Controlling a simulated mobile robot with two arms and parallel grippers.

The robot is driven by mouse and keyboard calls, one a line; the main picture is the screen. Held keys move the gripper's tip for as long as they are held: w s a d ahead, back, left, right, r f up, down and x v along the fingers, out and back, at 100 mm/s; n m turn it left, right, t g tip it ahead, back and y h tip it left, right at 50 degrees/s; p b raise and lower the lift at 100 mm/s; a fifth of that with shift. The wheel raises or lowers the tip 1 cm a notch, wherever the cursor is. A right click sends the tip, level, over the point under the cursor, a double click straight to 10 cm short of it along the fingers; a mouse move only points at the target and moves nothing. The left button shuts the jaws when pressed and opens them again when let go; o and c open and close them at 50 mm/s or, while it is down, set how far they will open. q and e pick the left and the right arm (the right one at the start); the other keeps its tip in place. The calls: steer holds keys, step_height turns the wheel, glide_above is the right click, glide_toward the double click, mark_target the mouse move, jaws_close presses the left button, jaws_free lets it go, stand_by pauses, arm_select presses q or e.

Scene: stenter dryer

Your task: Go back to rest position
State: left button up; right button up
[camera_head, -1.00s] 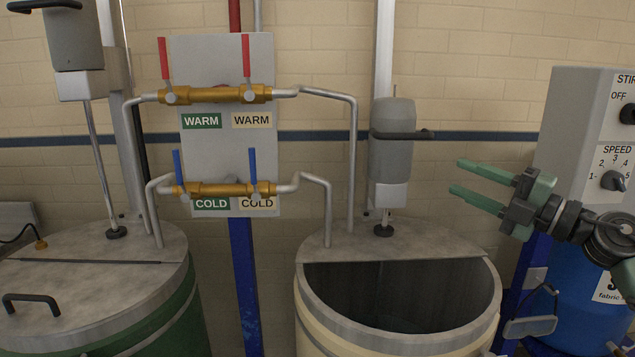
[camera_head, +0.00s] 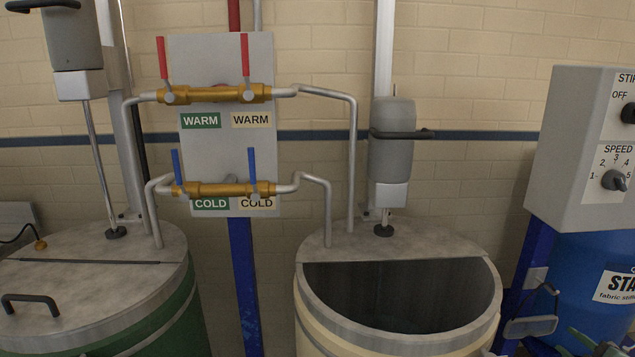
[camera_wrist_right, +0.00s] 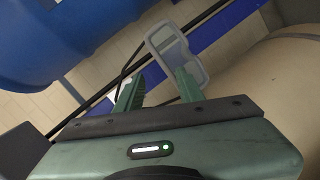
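My right gripper (camera_head: 592,343) shows only as green fingertips at the bottom right edge of the head view, low in front of the blue drum. In the right wrist view its two green fingers (camera_wrist_right: 158,90) stand apart with nothing held between them. My left gripper is in neither view.
An open cream vat (camera_head: 312,312) stands at centre right and a lidded green vat (camera_head: 165,325) at left. Warm and cold valves sit on a grey panel (camera_head: 225,60). A stirrer control box (camera_head: 565,150) is at right, above a blue drum (camera_head: 590,270).

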steer(key=s+d+f+m+g+h, duration=0.25)
steer(key=s+d+f, duration=0.4)
steer(key=s, duration=0.35)
steer(key=s+d+f+m+g+h, duration=0.1)
steer(key=s+d+f+g+h, duration=0.15)
steer(key=s+d+f, duration=0.55)
steer(key=s+d+f+m+g+h, duration=0.1)
steer(key=s+d+f+g, duration=0.3)
steer(key=s, duration=0.7)
steer(key=s+d+f+m+g+h, duration=0.1)
steer(key=s+d+f+g, duration=0.15)
steer(key=s, duration=0.55)
steer(key=s+d+f+m+g+h, duration=0.1)
steer(key=s+d, duration=0.2)
steer(key=s, duration=0.5)
steer(key=s+a+f+m+g+y, duration=0.1)
steer(key=s+a+f+y, duration=0.25)
steer(key=a+f, duration=0.9)
steer(key=s+a+f+y, duration=0.2)
steer(key=s+a+f, duration=0.2)
steer(key=a+f, duration=0.8)
steer(key=s+a+f+m+y, duration=0.1)
steer(key=a+f+y, duration=0.1)
steer(key=a, duration=1.6)
steer(key=a+f+m+y, duration=0.1)
steer(key=a+y, duration=0.1)
steer(key=a, duration=1.6)
steer(key=shift+s+a+f, duration=0.25)
steer(key=shift+s+f, duration=0.15)
steer(key=shift+g, duration=0.25)
